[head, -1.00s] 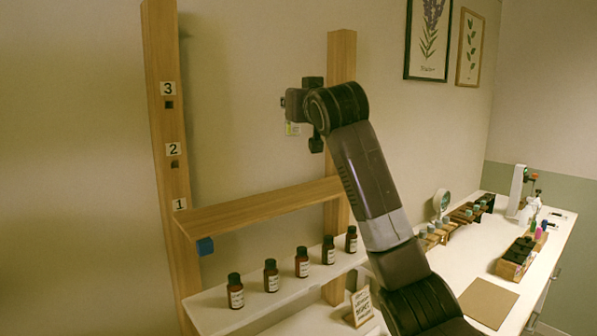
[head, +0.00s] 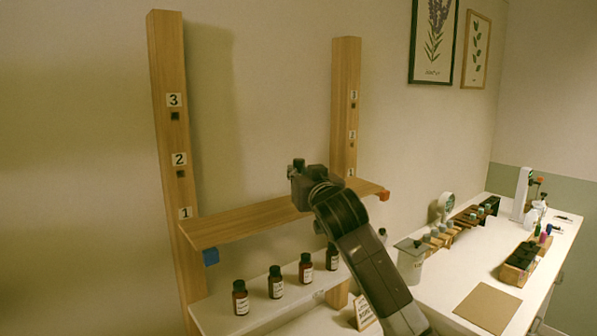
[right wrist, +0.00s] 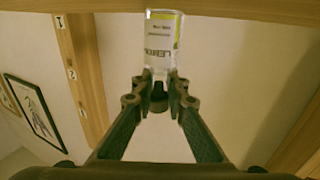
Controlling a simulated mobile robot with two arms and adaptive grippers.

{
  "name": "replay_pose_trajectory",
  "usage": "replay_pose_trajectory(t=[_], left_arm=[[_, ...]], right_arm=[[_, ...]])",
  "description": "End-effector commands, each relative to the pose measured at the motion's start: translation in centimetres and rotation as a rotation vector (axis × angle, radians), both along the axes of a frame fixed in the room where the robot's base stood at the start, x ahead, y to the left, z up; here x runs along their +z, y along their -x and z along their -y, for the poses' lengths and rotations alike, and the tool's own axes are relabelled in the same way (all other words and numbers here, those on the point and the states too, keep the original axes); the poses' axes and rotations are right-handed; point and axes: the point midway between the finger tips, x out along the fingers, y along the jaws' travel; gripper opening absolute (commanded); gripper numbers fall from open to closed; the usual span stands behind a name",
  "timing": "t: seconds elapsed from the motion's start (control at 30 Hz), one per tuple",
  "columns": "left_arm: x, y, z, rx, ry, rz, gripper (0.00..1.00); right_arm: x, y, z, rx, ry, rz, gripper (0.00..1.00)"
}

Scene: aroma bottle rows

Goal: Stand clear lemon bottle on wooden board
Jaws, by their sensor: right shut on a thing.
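My right gripper (head: 298,185) is at the wooden board (head: 235,222), the shelf at level 1 between two wooden posts. In the right wrist view, which is upside down, the gripper (right wrist: 160,95) is shut on the clear lemon bottle (right wrist: 160,45) near its black cap. The bottle is upright in the room, with its yellow and white label facing the camera. Its base overlaps the board (right wrist: 230,10) in that view; I cannot tell whether it touches. In the head view the bottle is hidden by my gripper and arm. My left gripper is not in view.
Several amber bottles (head: 276,283) stand in a row on the white shelf (head: 225,322) below the board. A small sign (head: 363,310) and a grey-lidded container (head: 411,260) are near my arm. The board's left part is clear.

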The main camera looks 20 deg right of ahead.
Motion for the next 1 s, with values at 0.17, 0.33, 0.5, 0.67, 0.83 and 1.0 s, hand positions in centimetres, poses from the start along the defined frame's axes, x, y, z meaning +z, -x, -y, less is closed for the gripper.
replay_pose_trajectory(t=[0.17, 0.33, 0.5, 0.67, 0.83, 1.0], left_arm=[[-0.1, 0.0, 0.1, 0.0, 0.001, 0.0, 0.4], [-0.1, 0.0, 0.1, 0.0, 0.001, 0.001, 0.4], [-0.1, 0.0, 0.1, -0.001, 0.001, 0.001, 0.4], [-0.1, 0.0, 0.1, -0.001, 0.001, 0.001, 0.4], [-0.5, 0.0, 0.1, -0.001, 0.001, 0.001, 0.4], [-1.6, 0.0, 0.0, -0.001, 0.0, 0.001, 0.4]], right_arm=[[-0.1, 0.0, 0.0, 0.0, 0.0, 0.0, 0.0], [-0.3, 0.0, 0.0, 0.0, 0.0, -0.001, 0.23], [-0.2, 0.0, 0.0, 0.0, 0.0, -0.001, 0.31], [-0.2, 0.0, 0.0, 0.0, 0.0, -0.001, 0.31], [-0.1, 0.7, -0.1, 0.001, -0.001, 0.0, 0.31], [-0.3, 3.3, -0.2, 0.003, 0.0, 0.002, 0.31]])
